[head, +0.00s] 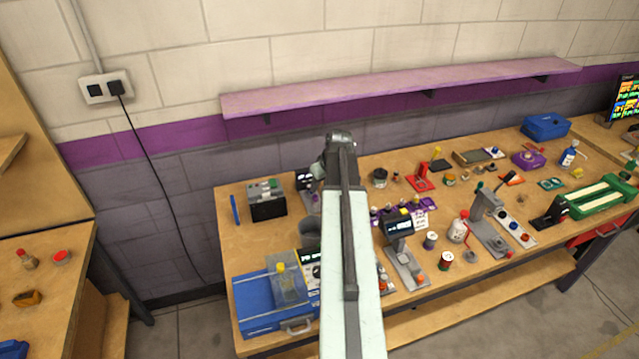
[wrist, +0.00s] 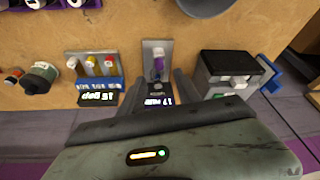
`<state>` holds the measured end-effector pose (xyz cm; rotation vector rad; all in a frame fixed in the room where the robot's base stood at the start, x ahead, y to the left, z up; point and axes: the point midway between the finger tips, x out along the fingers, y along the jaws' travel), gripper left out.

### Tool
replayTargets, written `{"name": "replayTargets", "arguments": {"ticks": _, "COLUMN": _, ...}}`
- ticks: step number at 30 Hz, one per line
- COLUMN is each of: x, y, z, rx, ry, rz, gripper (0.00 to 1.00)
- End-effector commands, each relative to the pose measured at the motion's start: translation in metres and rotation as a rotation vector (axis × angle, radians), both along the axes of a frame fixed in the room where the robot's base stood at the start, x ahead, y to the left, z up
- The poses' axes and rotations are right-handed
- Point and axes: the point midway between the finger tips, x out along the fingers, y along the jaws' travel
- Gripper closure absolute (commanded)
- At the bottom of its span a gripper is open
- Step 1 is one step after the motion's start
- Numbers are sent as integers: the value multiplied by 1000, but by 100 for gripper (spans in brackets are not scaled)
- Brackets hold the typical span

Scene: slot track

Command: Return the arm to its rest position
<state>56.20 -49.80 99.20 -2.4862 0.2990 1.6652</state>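My arm (head: 350,255) reaches out from the bottom of the head view over the workbench (head: 285,222), bent at its top joint. In the head view the arm largely hides my gripper. In the wrist view my gripper (wrist: 157,78) shows two dark fingers spread apart, with nothing seen held between them.
A black-and-grey box (head: 267,203) and blue case (head: 262,308) lie left of the arm. A display stand (head: 400,240), a grey press (head: 487,220) and several small items crowd the right. A purple shelf (head: 400,88) juts from the wall. A second bench (head: 60,290) stands left.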

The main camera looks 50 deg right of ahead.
Motion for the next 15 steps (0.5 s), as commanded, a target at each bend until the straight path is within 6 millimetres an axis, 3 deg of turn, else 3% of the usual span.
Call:
{"name": "replayTargets", "arguments": {"ticks": 11, "x": 2, "y": 2, "z": -1, "rx": 0, "ry": 0, "rz": 3, "gripper": 61}}
{"name": "replayTargets", "arguments": {"ticks": 14, "x": 20, "y": 21, "z": -1, "rx": 0, "ry": 0, "rz": 39, "gripper": 61}}
{"name": "replayTargets", "arguments": {"ticks": 15, "x": 33, "y": 36, "z": -1, "rx": 0, "ry": 0, "rz": 67, "gripper": 61}}
